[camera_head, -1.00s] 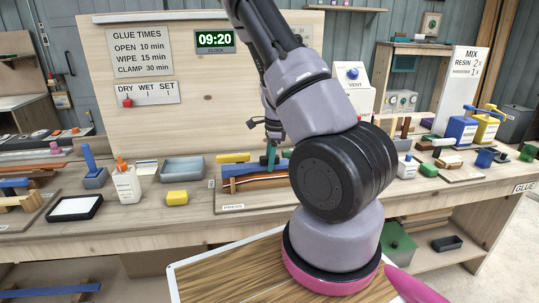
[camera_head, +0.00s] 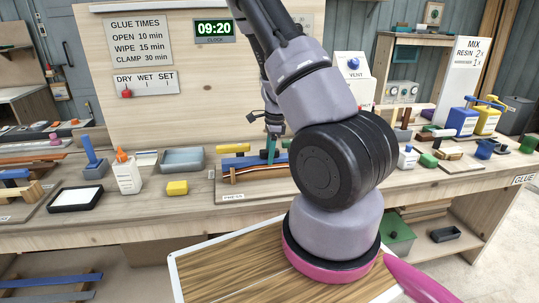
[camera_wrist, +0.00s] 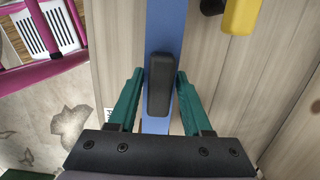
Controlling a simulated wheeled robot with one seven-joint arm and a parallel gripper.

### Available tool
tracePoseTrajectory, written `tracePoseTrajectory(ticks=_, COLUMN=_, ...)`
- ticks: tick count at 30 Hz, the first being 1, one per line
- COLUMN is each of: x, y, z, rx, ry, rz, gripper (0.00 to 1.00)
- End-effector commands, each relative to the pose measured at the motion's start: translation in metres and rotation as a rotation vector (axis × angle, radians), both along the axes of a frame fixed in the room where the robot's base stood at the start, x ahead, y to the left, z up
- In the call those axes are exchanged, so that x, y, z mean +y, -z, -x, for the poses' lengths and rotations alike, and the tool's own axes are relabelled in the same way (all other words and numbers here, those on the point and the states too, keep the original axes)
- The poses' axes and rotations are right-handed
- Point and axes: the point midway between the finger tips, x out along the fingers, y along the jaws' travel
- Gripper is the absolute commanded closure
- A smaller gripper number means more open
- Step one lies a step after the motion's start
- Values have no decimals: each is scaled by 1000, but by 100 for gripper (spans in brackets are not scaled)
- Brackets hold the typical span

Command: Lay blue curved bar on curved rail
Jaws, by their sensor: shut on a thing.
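The blue curved bar (camera_head: 238,162) is long and lies across the press at the middle of the bench. My gripper (camera_head: 272,150) points down with green fingers and is shut on the bar by its dark raised grip. In the wrist view, the green fingers (camera_wrist: 157,90) stand on either side of the dark grip (camera_wrist: 159,85), with the blue bar (camera_wrist: 165,25) running lengthwise under it. The curved rail (camera_head: 255,174), with thin brown and orange layers, is just below the bar. Whether bar and rail touch I cannot tell. My arm hides the right end of both.
A yellow bar (camera_head: 233,148) lies behind the press; a yellow piece (camera_wrist: 240,14) also shows in the wrist view. A yellow block (camera_head: 177,187), a grey tray (camera_head: 183,160) and a glue bottle (camera_head: 126,174) stand to the left.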

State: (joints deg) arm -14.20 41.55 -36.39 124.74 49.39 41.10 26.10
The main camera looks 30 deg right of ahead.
Motion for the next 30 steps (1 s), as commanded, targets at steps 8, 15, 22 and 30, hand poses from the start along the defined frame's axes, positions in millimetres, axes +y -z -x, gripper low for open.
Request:
tracePoseTrajectory(ticks=8, x=0, y=2, z=0, rx=0, ry=1, rz=0, gripper=100)
tracePoseTrajectory(ticks=15, x=0, y=4, z=0, rx=0, ry=1, rz=0, gripper=100)
tracePoseTrajectory(ticks=22, x=0, y=4, z=0, rx=0, ry=0, rz=0, gripper=16)
tracePoseTrajectory(ticks=30, x=0, y=5, z=0, rx=0, ry=0, rz=0, gripper=0)
